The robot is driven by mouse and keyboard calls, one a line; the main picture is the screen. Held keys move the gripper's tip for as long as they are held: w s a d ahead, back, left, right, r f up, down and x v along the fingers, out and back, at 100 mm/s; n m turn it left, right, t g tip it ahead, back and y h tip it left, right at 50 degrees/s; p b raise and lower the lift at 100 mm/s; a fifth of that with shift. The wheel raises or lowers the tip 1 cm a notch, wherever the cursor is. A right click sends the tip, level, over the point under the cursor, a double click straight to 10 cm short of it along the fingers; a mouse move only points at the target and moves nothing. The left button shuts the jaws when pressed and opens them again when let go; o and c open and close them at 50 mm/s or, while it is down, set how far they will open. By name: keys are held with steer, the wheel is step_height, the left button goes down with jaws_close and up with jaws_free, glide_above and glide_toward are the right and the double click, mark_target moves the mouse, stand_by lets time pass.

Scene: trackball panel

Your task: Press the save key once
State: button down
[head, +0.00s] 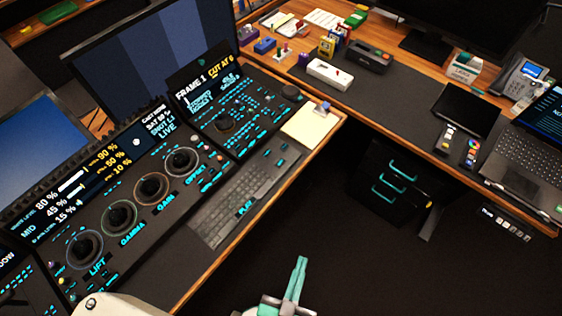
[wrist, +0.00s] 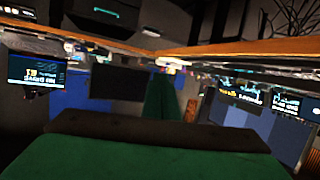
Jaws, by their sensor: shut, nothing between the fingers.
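The trackball panel (head: 118,228) lies along the left desk in the head view, with ringed trackballs labelled lift, gamma, gain and offset. A second panel section (head: 225,125) with lit cyan keys joins it at the upper right. No key can be read as save; the small labels are too fine to tell. My gripper (head: 301,262) is at the bottom centre, its teal fingers together and empty, over the dark floor to the right of the desk edge and apart from the panel. In the wrist view the green fingers (wrist: 161,97) point towards the desks, which appear upside down.
A keyboard (head: 240,195) lies in front of the panel, beside a cream notepad (head: 312,124). A large monitor (head: 150,50) stands behind the panel. A laptop (head: 520,160) and phone (head: 525,78) are on the right desk. Drawers with cyan handles (head: 390,183) stand below. The floor between is clear.

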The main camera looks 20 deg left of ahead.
steer(key=w+a+f+n+g+y, duration=0.1)
steer(key=w+f, duration=0.2)
steer(key=w, duration=0.2)
steer(key=w+a+f+n+g, duration=0.1)
steer(key=w+a+f+n, duration=0.1)
steer(key=w, duration=0.4)
steer(key=n+g+y, duration=0.4)
steer(key=n+y, duration=0.1)
steer(key=n, duration=0.4)
glide_toward(280, 163)
steer(key=shift+w+f, duration=0.2)
steer(key=shift+w, duration=0.3)
steer(key=shift+w+f, duration=0.25)
steer(key=shift+w, duration=0.25)
steer(key=w+a+r+n+g+y, duration=0.1)
steer(key=w+a+r+n+g, duration=0.2)
steer(key=r+n, duration=0.3)
step_height(280, 163, up, 2)
steer(key=shift+w+a+r+n, duration=0.2)
steer(key=shift+w+n, duration=0.1)
steer(key=shift+w, duration=0.2)
steer(key=shift+f, duration=0.15)
steer(key=shift+f, duration=4.3)
steer(key=shift+f, duration=0.15)
